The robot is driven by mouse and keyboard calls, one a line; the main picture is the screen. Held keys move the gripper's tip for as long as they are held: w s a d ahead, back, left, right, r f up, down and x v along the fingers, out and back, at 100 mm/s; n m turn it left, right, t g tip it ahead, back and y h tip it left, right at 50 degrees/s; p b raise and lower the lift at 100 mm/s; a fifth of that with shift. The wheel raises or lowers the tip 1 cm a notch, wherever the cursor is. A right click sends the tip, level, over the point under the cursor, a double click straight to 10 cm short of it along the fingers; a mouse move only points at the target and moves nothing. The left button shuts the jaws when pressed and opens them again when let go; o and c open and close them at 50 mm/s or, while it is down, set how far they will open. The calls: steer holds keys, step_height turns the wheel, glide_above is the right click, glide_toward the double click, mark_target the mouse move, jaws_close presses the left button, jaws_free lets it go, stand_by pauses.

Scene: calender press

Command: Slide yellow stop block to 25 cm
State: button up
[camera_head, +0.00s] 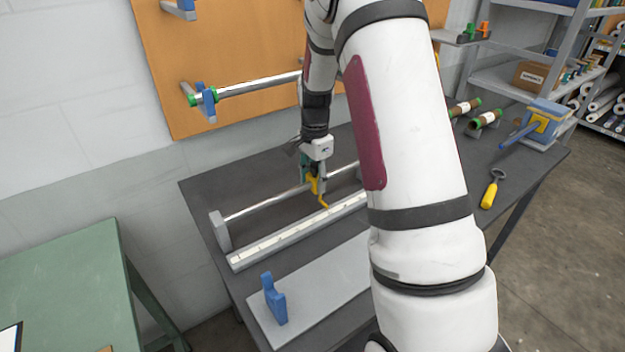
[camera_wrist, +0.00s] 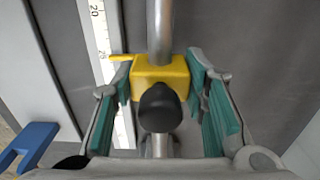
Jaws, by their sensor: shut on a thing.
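The yellow stop block (camera_head: 315,187) sits on a metal rod (camera_head: 262,204) above the dark table. In the wrist view the yellow block (camera_wrist: 160,76) lies between the green-padded fingers of my gripper (camera_wrist: 162,72), which is shut on it. A black knob (camera_wrist: 160,107) on the block faces the camera. The block's thin yellow pointer (camera_wrist: 119,57) reaches over the white scale (camera_wrist: 101,35). In the head view the scale strip (camera_head: 290,236) runs alongside the rod.
A grey end support (camera_head: 220,231) holds the rod's left end. A grey plate (camera_head: 318,292) with a blue upright piece (camera_head: 273,298) lies in front of the scale. A yellow-handled tool (camera_head: 490,193) lies at the right. My arm hides part of the table.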

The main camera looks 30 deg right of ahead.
steer(key=o, duration=1.3)
